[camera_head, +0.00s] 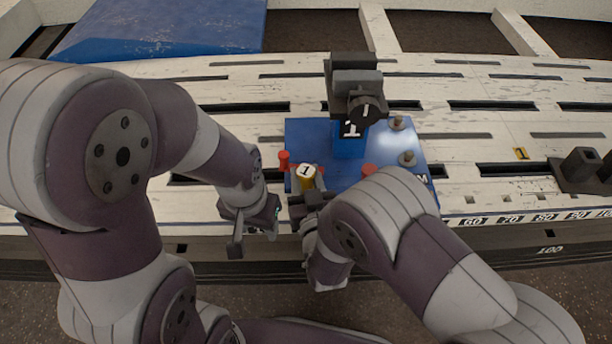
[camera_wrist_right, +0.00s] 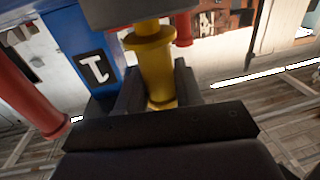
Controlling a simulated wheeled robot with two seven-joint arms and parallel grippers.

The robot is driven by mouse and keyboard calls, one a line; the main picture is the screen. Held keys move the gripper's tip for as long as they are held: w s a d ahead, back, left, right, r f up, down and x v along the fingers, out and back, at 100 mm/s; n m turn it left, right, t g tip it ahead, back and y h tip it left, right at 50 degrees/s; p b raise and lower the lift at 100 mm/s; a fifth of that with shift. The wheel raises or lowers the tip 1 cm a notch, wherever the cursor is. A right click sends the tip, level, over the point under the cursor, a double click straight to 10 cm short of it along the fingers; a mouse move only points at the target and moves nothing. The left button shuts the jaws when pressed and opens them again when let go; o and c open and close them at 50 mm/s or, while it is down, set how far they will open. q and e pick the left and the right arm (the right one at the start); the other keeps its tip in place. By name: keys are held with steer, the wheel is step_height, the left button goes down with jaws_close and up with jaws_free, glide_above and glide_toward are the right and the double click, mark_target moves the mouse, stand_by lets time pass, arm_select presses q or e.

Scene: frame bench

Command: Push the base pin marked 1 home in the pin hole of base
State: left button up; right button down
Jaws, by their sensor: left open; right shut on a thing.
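The base pin marked 1 (camera_head: 306,172) is yellow with a white top bearing a black 1. It stands near the front left of the blue base (camera_head: 300,132). My right gripper (camera_head: 312,198) is shut on this pin, and the right wrist view shows the yellow flanged pin (camera_wrist_right: 155,65) between the fingers (camera_wrist_right: 158,92). The pin hole is hidden, so how deep the pin sits cannot be told. My left gripper (camera_head: 257,228) is open and empty, left of the pin at the bench's front edge.
A blue upright marked 1 (camera_head: 350,142) with a dark clamp head (camera_head: 355,85) rises from the base. Red pins (camera_head: 284,160) (camera_head: 368,170) and metal studs (camera_head: 407,158) flank it. A dark block (camera_head: 582,168) stands far right.

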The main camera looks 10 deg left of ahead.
arm_select(q)
steer(key=shift+f+b, duration=0.5)
steer(key=shift+f, duration=0.1)
arm_select(e)
steer(key=shift+f, duration=0.65)
steer(key=c, duration=0.7)
jaws_free()
arm_select(q)
steer(key=shift+r, duration=0.1)
arm_select(e)
steer(key=shift+o, duration=0.2)
